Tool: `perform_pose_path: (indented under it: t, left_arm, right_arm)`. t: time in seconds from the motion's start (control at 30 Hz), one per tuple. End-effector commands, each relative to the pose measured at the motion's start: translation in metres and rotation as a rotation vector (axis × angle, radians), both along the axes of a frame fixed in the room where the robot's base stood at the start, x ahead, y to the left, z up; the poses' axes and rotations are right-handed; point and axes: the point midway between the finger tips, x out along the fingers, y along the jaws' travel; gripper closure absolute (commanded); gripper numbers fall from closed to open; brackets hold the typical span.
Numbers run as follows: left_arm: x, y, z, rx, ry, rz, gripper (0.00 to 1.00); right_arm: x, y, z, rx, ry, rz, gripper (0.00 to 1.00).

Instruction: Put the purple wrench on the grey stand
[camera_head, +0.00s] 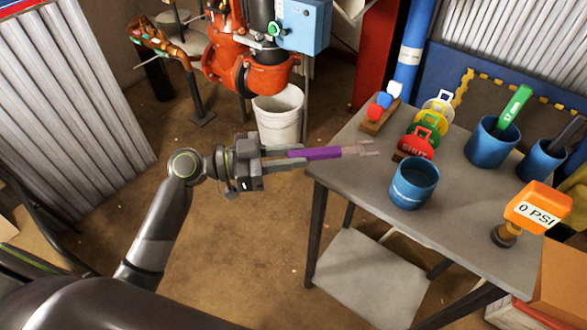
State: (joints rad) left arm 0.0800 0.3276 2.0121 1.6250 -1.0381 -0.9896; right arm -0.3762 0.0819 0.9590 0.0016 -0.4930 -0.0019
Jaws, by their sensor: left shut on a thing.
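My left gripper (302,156) is shut on the purple wrench (322,153). The wrench lies about level and points right, with its pale metal jaw end (361,149) free. In the picture this end overlaps the left edge of the grey table (352,181); the height between them is hard to judge. I cannot tell for certain whether this or the table is the grey stand. My right gripper is not in view.
The table holds blue cups (413,187), a green-handled tool (512,110), coloured tags (413,140), a small coloured rack (380,113) and an orange 0 PSI gauge (536,207). A white bucket (279,118) stands beneath red valves (250,62).

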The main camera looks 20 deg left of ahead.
Motion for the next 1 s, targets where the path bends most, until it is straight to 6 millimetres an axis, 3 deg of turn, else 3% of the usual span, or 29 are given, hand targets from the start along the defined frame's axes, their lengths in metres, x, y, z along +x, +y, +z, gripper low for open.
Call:
perform_pose_path:
  t: [0.3, 0.8, 0.83, 1.0]
  left_arm:
    - [0.000, 0.000, -0.038, -0.003, 0.001, 0.001, 1.00]
    - [0.000, 0.000, -0.041, 0.000, -0.002, 0.001, 1.00]
    - [0.000, 0.000, -0.041, 0.000, -0.001, 0.001, 0.76]
    - [0.000, 0.000, -0.041, 0.000, -0.001, 0.001, 0.57]
  right_arm:
    - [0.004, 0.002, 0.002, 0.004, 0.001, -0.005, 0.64]
    - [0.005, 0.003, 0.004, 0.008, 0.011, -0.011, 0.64]
    - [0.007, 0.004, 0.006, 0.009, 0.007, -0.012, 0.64]
    - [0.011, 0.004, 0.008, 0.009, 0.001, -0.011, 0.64]
